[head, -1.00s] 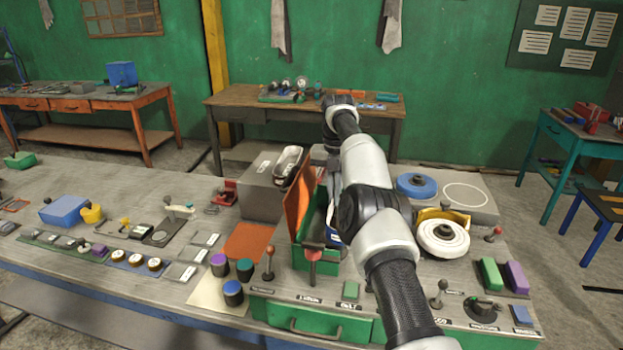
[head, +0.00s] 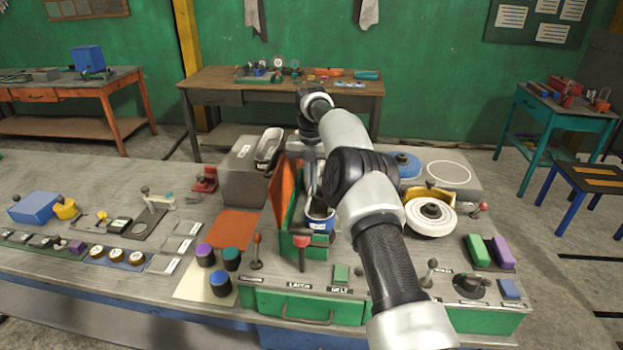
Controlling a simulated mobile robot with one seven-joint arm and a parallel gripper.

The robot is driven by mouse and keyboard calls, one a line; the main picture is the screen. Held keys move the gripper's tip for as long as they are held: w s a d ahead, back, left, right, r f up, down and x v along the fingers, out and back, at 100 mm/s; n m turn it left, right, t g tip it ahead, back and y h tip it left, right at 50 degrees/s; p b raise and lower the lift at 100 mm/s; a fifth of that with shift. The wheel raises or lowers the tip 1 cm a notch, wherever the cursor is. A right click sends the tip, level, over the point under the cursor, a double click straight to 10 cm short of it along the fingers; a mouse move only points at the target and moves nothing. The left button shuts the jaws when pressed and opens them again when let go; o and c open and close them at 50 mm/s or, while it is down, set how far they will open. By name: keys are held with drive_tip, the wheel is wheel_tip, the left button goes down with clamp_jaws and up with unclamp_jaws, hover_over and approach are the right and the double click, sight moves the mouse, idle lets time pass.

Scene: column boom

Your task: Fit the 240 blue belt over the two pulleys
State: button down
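A green box (head: 290,238) with a raised orange lid stands on the bench in front of my arm. A blue and white round item (head: 319,222) sits inside it; I cannot tell whether it is the 240 blue belt. My gripper (head: 316,198) hangs down over the box just above this item, partly hidden by my arm. I cannot see whether its fingers are open. A white wheel with a dark hub (head: 430,214) lies right of my arm by a yellow part. A blue disc (head: 407,166) lies behind it, partly hidden. I cannot tell which are the two pulleys.
A grey box (head: 240,172) with an open tray on top stands left of the green box. Upright levers with red and dark knobs (head: 302,241) rise along the front panel. An orange mat (head: 233,228) lies clear on the left. Green and purple blocks (head: 480,249) sit at right.

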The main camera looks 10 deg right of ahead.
drive_tip(key=shift+f, duration=2)
drive_tip(key=shift+w, duration=0.2)
drive_tip(key=c, duration=1.5)
unclamp_jaws()
